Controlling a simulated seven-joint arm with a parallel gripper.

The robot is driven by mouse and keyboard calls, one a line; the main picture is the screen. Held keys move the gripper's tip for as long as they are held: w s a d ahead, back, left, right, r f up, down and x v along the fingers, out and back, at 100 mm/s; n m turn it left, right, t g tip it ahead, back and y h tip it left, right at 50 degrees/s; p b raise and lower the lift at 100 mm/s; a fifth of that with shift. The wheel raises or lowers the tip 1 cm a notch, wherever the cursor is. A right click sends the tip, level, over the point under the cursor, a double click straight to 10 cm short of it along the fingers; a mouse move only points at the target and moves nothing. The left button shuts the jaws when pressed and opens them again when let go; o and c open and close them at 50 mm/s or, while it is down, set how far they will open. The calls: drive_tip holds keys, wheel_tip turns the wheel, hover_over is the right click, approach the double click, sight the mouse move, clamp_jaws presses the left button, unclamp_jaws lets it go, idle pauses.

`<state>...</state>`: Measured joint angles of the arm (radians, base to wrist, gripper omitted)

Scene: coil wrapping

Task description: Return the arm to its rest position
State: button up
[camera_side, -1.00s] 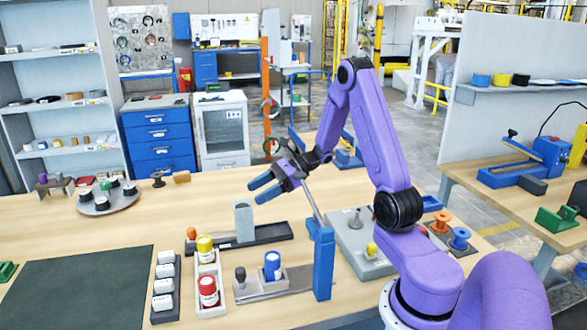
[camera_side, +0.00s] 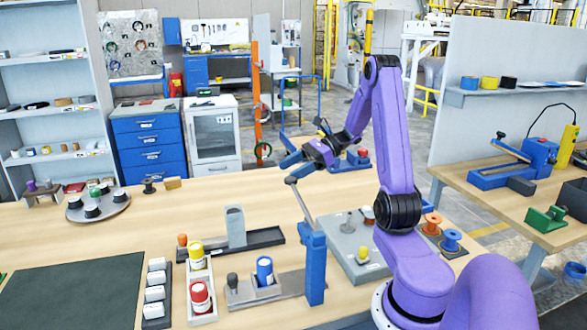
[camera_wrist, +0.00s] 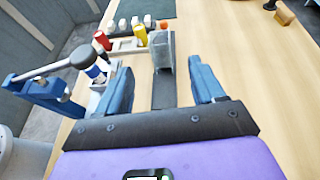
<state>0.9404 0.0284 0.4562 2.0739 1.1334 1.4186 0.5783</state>
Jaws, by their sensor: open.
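My gripper (camera_side: 286,167) is raised above the far middle of the bench in the side view, with its blue fingers pointing left. In the wrist view my gripper (camera_wrist: 161,66) shows its two fingers wide apart with nothing held. An upright grey block (camera_side: 235,227) stands on a dark long base (camera_side: 264,238) below. The grey block (camera_wrist: 166,52) appears between the fingers in the wrist view, beyond the fingertips and apart from them. No marker for a rest position is visible.
A blue post (camera_side: 313,265) with a tilted lever (camera_side: 300,202) stands close below my arm. Yellow (camera_side: 196,254) and red (camera_side: 200,297) containers, a blue cylinder (camera_side: 264,270) and a dark green mat (camera_side: 75,295) lie to the left. The far-middle bench is mostly clear.

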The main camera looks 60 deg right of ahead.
idle(0.3)
drive_tip(key=w+a+f+n+g+h, duration=0.1)
drive_tip(key=w+a+n+g+h, duration=0.2)
drive_tip(key=a, duration=0.5)
drive_tip(key=w+a+f+n+g, duration=0.1)
drive_tip(key=w+a+n+g, duration=0.3)
drive_tip(key=a, duration=0.5)
drive_tip(key=s+a+n+g+h, duration=0.2)
drive_tip(key=s+a+n, duration=0.8)
drive_tip(key=s+a+n+h, duration=0.2)
drive_tip(key=s+n+h, duration=0.3)
drive_tip(key=s+n, duration=1.3)
drive_tip(key=n, duration=0.3)
drive_tip(key=shift+s, duration=0.4)
